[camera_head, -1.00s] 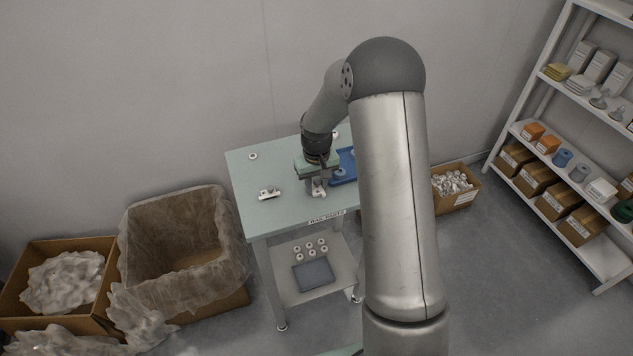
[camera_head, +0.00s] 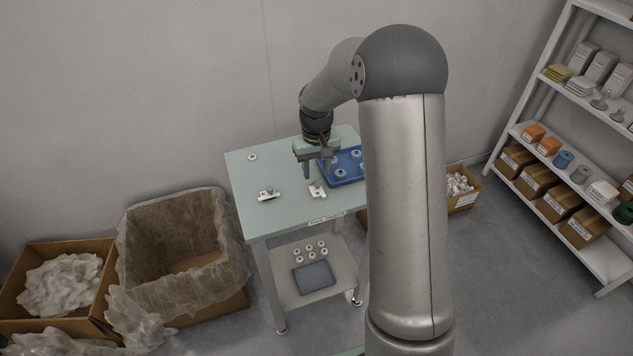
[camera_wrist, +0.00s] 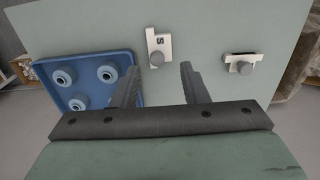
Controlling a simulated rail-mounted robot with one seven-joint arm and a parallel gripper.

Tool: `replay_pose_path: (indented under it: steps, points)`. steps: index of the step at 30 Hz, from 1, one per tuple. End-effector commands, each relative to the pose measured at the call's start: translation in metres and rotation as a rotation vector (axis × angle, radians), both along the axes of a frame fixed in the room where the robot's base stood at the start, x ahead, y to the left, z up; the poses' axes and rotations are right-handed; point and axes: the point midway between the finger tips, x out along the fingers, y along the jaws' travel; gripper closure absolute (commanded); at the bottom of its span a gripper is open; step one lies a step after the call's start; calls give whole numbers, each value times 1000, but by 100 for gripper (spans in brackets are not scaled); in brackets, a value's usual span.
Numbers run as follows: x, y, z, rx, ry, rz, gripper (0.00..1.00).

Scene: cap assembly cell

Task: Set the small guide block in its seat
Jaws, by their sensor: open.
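Two small white fittings lie on the pale green table (camera_head: 250,215). One (camera_head: 317,190) is near the middle; in the wrist view it is a stepped white plate (camera_wrist: 153,37) with a dark mark and a grey round piece at its end. The other (camera_head: 268,194), to the left in the head view, is a white bar (camera_wrist: 230,59) with a grey round piece. I cannot tell which part is the guide block or its seat. My gripper (camera_head: 317,172) is open and empty, just behind and above the middle fitting; its fingers (camera_wrist: 160,72) are spread apart, clear of it.
A blue tray (camera_head: 350,181) with several round blue-grey pieces lies just right of my gripper. A small white ring (camera_head: 252,157) sits at the table's back left. Several white rings and a grey pad (camera_head: 313,276) are on the lower shelf. The table's front left is clear.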

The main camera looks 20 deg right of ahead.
Motion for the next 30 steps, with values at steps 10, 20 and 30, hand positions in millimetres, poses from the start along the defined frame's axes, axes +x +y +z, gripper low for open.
replay_pose_path:
  steps: [10,20,30]
  points:
    - [0,0,52,-1,-2,0,60]
    - [-114,16,111,-31,-31,-19,60]
    - [-282,27,110,-4,-66,-74,60]
